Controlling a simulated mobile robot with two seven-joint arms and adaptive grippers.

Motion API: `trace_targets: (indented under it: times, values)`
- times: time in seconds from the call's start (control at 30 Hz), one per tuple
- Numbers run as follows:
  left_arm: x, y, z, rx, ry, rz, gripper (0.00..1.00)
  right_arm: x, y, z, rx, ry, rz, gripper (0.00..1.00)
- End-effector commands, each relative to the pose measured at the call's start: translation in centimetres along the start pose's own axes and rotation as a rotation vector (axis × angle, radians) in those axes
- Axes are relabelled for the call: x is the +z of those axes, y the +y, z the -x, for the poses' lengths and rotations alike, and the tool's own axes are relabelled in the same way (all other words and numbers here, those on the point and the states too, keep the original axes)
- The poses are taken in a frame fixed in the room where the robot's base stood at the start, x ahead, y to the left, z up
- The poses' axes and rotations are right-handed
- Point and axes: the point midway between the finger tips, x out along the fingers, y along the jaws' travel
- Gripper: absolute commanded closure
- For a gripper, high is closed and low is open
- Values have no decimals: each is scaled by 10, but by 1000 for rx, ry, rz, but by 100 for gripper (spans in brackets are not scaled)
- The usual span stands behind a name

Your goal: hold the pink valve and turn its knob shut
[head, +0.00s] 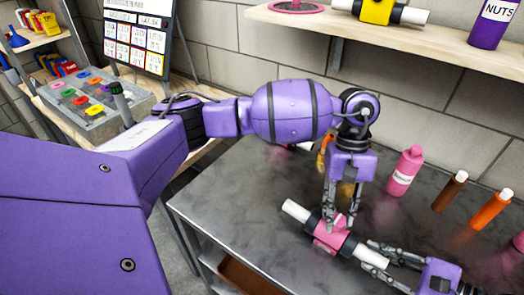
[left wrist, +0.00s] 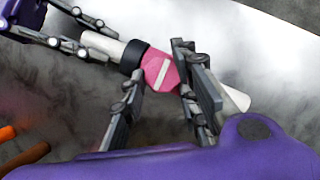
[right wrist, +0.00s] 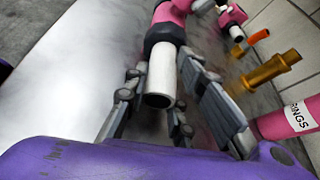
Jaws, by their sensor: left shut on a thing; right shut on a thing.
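The pink valve (head: 324,240) lies on the dark metal table, with black collars and white pipe ends. My right gripper (head: 378,262) is shut on the white pipe end at the lower right; in the right wrist view that pipe end (right wrist: 159,88) sits between the fingers. My left gripper (head: 338,218) comes down from above onto the middle of the valve. In the left wrist view its fingers are on either side of the pink knob (left wrist: 156,73), which bears a white stripe lying roughly across the pipe. The fingers partly hide the valve body.
A pink bottle (head: 404,172), a brown bottle (head: 449,192) and an orange bottle (head: 489,211) stand on the table. A brass fitting (right wrist: 270,70) lies near the pink bottle. A wall shelf (head: 400,52) holds a yellow valve (head: 376,10). The table's front left is clear.

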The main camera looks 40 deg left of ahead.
Motion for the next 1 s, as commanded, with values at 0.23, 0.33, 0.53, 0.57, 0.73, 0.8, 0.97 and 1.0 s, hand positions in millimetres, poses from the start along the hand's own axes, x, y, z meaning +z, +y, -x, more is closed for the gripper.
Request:
trace_targets:
  times: [0.23,0.33,0.53,0.57,0.73,0.8,0.97,1.0]
  values:
    - [4,6,1,9,-6,-17,97,-1,5,-4,12,0,-2,100]
    - [5,6,0,10,-7,-18,97,-1,5,-4,12,0,-2,100]
    - [5,6,0,9,-7,-17,56,-1,5,-4,11,0,-2,100]
    - [5,6,0,9,-7,-17,56,-2,5,-4,10,0,-2,100]
    - [4,4,0,5,-5,-13,56,-2,4,-2,7,2,-2,100]
    - [3,4,0,4,-5,-12,56,-2,3,-2,6,3,-2,100]
    - [2,3,2,3,-3,-10,56,-2,2,-2,4,4,-2,100]
    - [2,3,5,4,-2,-10,56,-3,2,-1,3,4,-2,100]
